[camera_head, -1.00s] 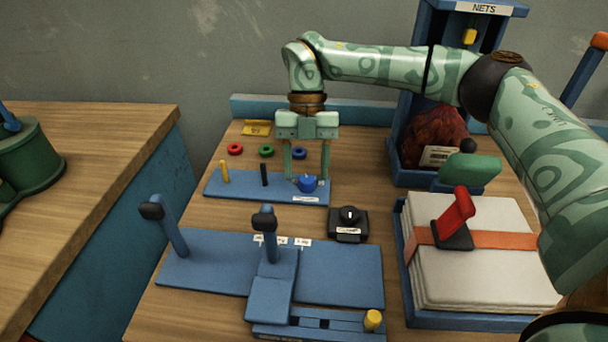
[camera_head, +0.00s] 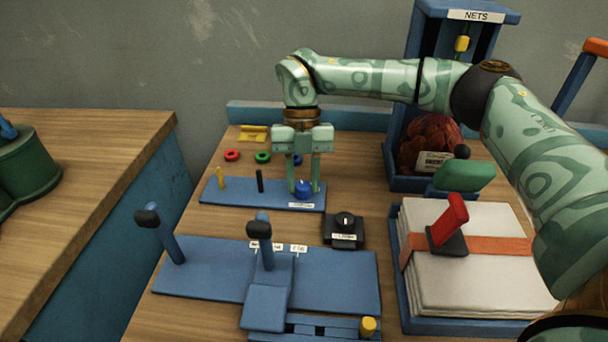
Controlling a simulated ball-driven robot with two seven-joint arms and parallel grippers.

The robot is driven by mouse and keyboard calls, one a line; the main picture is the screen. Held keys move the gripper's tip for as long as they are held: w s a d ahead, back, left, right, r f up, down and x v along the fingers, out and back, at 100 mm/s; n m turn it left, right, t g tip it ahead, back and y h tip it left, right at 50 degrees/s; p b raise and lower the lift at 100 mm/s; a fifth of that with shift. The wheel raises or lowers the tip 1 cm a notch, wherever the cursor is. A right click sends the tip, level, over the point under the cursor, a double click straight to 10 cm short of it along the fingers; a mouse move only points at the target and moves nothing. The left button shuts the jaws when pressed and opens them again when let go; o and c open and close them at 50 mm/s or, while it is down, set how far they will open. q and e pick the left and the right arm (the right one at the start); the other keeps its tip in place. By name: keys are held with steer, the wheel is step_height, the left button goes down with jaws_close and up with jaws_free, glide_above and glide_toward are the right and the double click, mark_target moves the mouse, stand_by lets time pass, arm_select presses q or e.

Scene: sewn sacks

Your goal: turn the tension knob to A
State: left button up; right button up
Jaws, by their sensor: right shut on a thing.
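A small blue knob (camera_head: 303,188) stands at the right end of a flat blue board (camera_head: 240,195), with a white label in front of it that is too small to read. My right gripper (camera_head: 304,186) points straight down, its two green fingers shut on the blue knob, one on each side. A black box with a round black dial (camera_head: 344,221) and a white label sits just in front and to the right, apart from the gripper. I cannot read which one is labelled tension, nor any letter A. My left gripper is not in view.
Yellow (camera_head: 220,179) and black pegs stand on the same board; red (camera_head: 232,155), green and blue rings lie behind. Blue levers (camera_head: 262,245) stand in front. A strapped white stack (camera_head: 470,270) and the nets stand (camera_head: 472,14) are at right.

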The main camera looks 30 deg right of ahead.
steer(key=n+p, duration=0.1)
steer(key=p, duration=0.1)
steer(key=n+h+p, duration=0.1)
steer(key=n+p, duration=0.1)
steer(key=shift+a+r, duration=0.1)
steer(key=shift+r, duration=0.25)
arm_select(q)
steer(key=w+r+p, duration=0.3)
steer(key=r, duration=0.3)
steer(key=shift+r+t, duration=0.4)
arm_select(e)
steer(key=shift+w+a+f+n+h, duration=0.15)
steer(key=shift+n+h, duration=0.3)
steer(key=shift+n, duration=0.6)
steer(key=shift+s+d+f+n+h, duration=0.1)
steer(key=shift+n+h, duration=0.35)
steer(key=shift+n, duration=0.6)
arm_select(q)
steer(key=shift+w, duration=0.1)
arm_select(e)
steer(key=shift+f, duration=0.1)
steer(key=o, duration=1)
steer(key=shift+c, duration=0.2)
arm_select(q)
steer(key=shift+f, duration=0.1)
arm_select(e)
steer(key=v, duration=1.6)
steer(key=shift+w, duration=0.35)
steer(key=shift+a, duration=0.15)
